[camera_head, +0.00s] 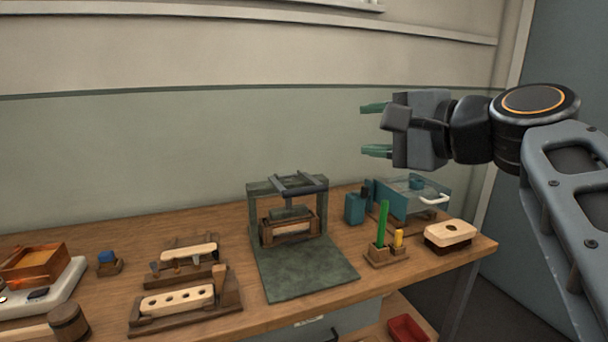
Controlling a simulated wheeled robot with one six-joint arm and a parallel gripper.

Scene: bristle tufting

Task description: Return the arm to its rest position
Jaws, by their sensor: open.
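My gripper (376,129) is at the upper right, above the right part of the workbench. Its two green fingertips point left and are clearly apart, with nothing between them. My arm comes in from the right edge of the picture and is bent at a round joint with an orange ring. The gripper is well above the bench things and touches none of them.
The wooden workbench (210,232) carries a green press (312,270), a wooden block with holes (177,301), a holder with green and yellow sticks (376,256), a teal box (355,208), a clear-lidded box (421,196) and a pale brush block (450,232). A red bin (407,329) is below. Air around the gripper is clear.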

